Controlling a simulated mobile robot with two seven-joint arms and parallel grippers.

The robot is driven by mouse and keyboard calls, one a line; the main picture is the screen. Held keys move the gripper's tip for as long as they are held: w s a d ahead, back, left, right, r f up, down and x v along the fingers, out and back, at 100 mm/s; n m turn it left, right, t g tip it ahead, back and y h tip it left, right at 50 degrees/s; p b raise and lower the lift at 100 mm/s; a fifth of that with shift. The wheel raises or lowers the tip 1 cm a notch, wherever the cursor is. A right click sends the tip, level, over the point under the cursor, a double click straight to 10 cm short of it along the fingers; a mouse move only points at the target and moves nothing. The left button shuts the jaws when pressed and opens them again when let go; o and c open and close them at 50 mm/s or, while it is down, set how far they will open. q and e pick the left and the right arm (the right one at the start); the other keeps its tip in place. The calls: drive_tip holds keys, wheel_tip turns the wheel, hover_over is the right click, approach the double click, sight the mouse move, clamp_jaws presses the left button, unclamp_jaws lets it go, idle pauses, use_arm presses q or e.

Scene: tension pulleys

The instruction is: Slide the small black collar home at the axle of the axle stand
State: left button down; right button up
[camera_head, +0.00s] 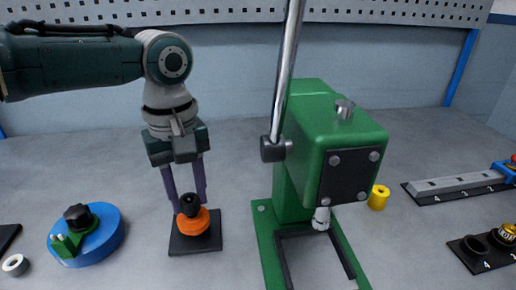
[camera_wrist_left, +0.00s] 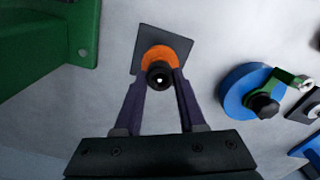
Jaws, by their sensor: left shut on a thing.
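The axle stand's dark square base (camera_head: 187,244) is on the bench left of centre, and it also shows in the left wrist view (camera_wrist_left: 147,40). An orange pulley (camera_head: 193,224) sits on the stand. The small black collar (camera_head: 190,205) is directly above the pulley, in line with the axle, and it shows end-on in the left wrist view (camera_wrist_left: 159,76) with a small bright spot at its centre. My left gripper (camera_head: 189,207) points down and is shut on the collar. Whether the collar touches the pulley is hard to tell. My right gripper is not in view.
A green press (camera_head: 330,150) with a steel lever stands close to the right. A blue disc (camera_head: 103,240) with a green part and black knob lies to the left. A yellow cylinder (camera_head: 379,197) stands behind the press. A white ring (camera_head: 15,265) lies far left.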

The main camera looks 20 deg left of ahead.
use_arm(q)
drive_tip(key=shift+f, duration=0.15)
idle(0.4)
drive_tip(key=shift+f, duration=0.55)
drive_tip(key=shift+b, duration=0.3)
drive_tip(key=shift+c, duration=2)
unclamp_jaws()
wheel_tip(320, 180, up, 10)
drive_tip(key=shift+f+p, duration=0.1)
drive_tip(key=shift+p, duration=0.65)
